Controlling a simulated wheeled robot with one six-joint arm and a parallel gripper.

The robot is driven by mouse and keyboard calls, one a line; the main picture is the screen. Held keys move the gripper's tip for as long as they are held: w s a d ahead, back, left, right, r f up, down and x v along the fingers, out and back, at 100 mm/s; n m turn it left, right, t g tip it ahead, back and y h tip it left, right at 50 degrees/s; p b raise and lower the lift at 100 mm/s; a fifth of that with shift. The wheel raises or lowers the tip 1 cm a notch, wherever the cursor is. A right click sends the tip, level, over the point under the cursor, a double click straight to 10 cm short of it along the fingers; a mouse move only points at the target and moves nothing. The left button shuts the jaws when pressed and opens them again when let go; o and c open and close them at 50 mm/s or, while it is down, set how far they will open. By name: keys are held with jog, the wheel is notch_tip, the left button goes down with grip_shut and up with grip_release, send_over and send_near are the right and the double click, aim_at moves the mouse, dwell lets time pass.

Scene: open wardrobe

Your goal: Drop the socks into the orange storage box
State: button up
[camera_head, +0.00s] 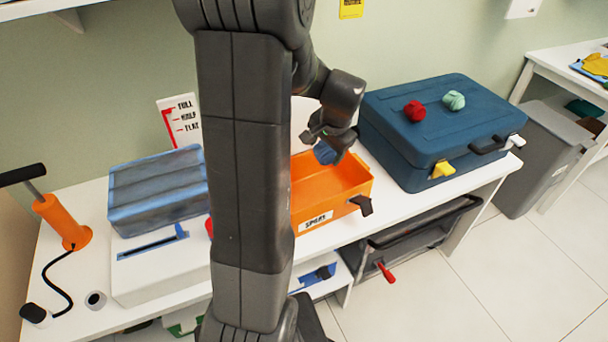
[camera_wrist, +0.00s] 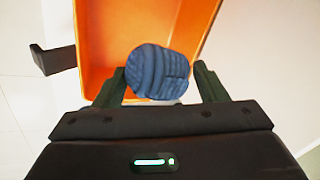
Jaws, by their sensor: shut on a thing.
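My gripper (camera_head: 328,142) is shut on a blue rolled pair of socks (camera_head: 325,152). In the wrist view the ribbed blue socks (camera_wrist: 157,72) sit between the two fingers of my gripper (camera_wrist: 163,84). The open orange storage box (camera_head: 340,196) stands on the white table, below the gripper and the socks. The socks are over the box, apart from its floor as far as I can tell. In the wrist view the orange box (camera_wrist: 100,30) lies behind the socks. My arm hides the box's left part in the head view. A red ball-like bundle (camera_head: 414,110) and a mint one (camera_head: 454,100) lie on the suitcase.
A closed blue suitcase (camera_head: 400,140) stands right of the box. A blue-grey folded stack (camera_head: 155,190) on a white unit and an orange pump (camera_head: 62,222) are at left. A grey bin (camera_head: 540,165) stands on the floor at right.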

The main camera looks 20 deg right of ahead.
jog(key=shift+f+b, duration=0.3)
jog(key=shift+f, duration=0.45)
jog(key=o, duration=1)
jog(key=shift+o, duration=0.2)
jog(key=v, duration=1.4)
jog(key=shift+p, duration=0.45)
